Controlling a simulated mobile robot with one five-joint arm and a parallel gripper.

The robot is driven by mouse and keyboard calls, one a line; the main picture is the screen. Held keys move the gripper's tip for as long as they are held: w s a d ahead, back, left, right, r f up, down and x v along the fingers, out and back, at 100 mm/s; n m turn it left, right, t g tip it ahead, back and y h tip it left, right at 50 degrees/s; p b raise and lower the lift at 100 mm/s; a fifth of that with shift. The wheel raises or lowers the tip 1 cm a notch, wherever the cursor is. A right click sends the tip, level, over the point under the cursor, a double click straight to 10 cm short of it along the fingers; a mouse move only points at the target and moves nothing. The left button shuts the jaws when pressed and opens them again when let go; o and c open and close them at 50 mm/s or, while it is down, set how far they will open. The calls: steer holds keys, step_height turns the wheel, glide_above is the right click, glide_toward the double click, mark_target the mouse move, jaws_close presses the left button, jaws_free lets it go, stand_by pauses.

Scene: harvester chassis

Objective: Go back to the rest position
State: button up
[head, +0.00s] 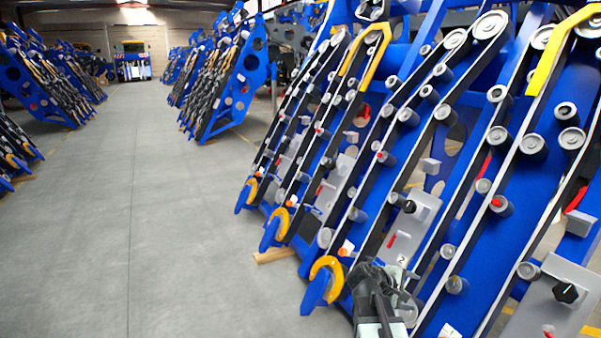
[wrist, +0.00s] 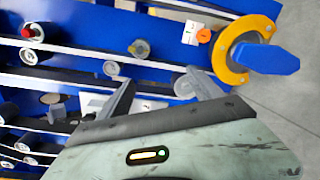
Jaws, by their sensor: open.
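My gripper (wrist: 160,88) is open in the wrist view, its two dark fingers spread apart, and I see nothing held between them. Behind the fingers is the blue harvester chassis (wrist: 90,28) with rollers and pale belts. In the head view my gripper and wrist (head: 372,275) show at the bottom, in front of the lower end of the nearest chassis (head: 480,225). A yellow ring on a blue tip (head: 325,280) is just left of the gripper; it also shows at the upper right of the wrist view (wrist: 232,62). I cannot tell whether the gripper touches anything.
More slanted blue chassis (head: 225,85) stand in rows farther back, with others at the far left (head: 45,75). A wooden block (head: 273,255) lies on the floor by the near row. The grey aisle floor (head: 140,200) is clear on the left.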

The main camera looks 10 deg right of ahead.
steer(key=s+a+f+m+g+y, duration=0.1)
steer(key=s+a+f+m+y, duration=0.2)
steer(key=a, duration=0.7)
steer(key=s+a+f+m+g+y, duration=0.1)
steer(key=s+a+f+m+y, duration=0.2)
steer(key=a, duration=0.6)
steer(key=s+a+f+m+g+y, duration=0.1)
steer(key=s+a+f+y, duration=0.3)
steer(key=a, duration=0.6)
step_height(320, 180, up, 30)
steer(key=m+p, duration=0.1)
steer(key=p, duration=2.9)
steer(key=shift+w+a+r+y+p, duration=0.2)
steer(key=shift+w+a+y+p, duration=0.1)
steer(key=shift+w+y+p, duration=0.1)
